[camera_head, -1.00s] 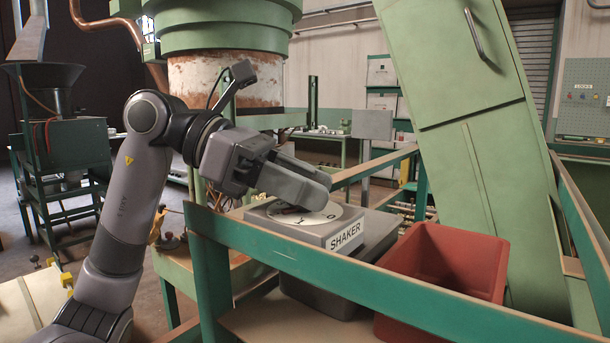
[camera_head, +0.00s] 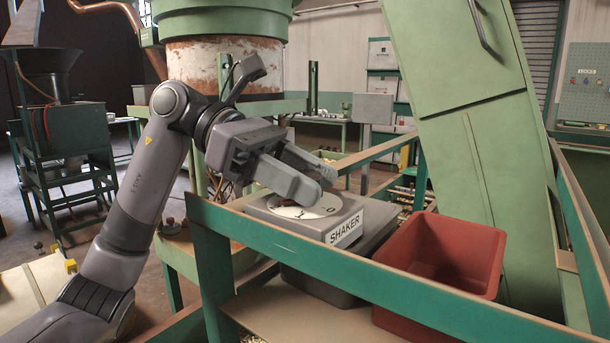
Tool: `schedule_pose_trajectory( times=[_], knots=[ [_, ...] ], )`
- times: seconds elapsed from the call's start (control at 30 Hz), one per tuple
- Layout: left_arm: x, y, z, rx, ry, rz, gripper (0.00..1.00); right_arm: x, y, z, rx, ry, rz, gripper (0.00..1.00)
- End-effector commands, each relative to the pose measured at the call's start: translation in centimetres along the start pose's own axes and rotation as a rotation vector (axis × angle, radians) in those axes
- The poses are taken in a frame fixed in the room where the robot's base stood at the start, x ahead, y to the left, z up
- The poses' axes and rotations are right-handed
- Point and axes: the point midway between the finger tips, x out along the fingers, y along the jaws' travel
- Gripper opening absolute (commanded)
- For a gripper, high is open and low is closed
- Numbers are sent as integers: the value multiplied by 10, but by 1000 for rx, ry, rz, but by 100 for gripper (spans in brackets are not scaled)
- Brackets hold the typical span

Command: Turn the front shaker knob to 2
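The shaker box (camera_head: 345,228) is grey with a white label reading SHAKER on its front. On its top is a round white dial (camera_head: 322,206) with dark markings, partly covered by my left gripper. The knob itself is hidden behind the fingers, so its setting cannot be read. My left gripper (camera_head: 318,182) comes in from the left, low over the dial, its two grey fingers apart with a gap between them. Whether the fingertips touch the knob cannot be told. My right gripper is not in view.
A green rail (camera_head: 400,283) runs in front of the shaker box. A red bin (camera_head: 440,255) stands to its right, beside a tall green sloping chute (camera_head: 490,170). A rusty, green-rimmed hopper (camera_head: 222,68) stands behind my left arm.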

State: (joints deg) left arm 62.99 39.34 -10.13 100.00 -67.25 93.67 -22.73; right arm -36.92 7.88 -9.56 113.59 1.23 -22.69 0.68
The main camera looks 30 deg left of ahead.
Motion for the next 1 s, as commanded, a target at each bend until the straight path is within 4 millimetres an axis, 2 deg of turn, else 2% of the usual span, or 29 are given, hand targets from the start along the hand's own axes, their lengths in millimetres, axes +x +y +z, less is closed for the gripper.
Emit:
schedule_pose_trajectory(
  times=[0.37,0.8,1.0],
  knots=[
    [-3,0,0,0,0,2,67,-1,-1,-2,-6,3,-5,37],
    [-65,0,0,0,0,4,67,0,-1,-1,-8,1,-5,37],
    [-72,0,0,0,0,0,67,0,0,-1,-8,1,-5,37]
  ],
)
